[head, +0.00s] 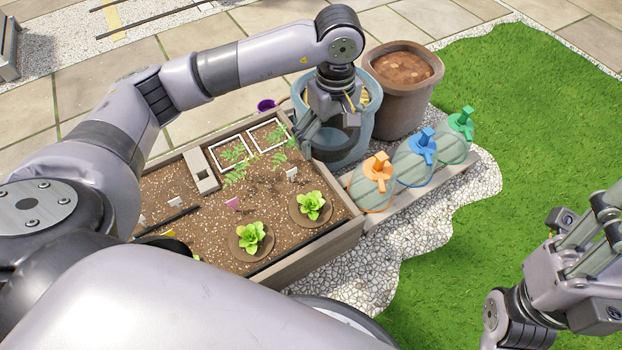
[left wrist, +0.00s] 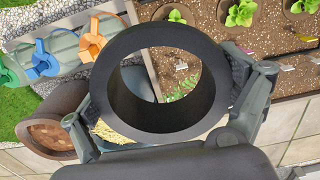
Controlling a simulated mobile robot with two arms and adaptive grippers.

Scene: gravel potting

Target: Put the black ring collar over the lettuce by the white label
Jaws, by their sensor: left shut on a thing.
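My left gripper (head: 332,122) is shut on the black ring collar (left wrist: 165,42), which fills the middle of the left wrist view. In the head view the dark collar (head: 338,145) is partly hidden by the gripper and shows against the blue-grey bucket. One lettuce (head: 311,205) grows on a brown disc in the planter, near a white label (head: 292,174). Another lettuce (head: 251,237) stands closer to me, near a pink label (head: 233,203). The collar is apart from both lettuces. My right gripper (head: 590,228) hangs over the grass at the right; its jaw opening is unclear.
The wooden planter (head: 334,238) also holds seedlings, white square frames and a grey block (head: 201,171). The blue-grey bucket (head: 369,119) and a brown pot (head: 404,105) stand behind it. Bottles with orange (head: 378,166), blue and green tops line its right side.

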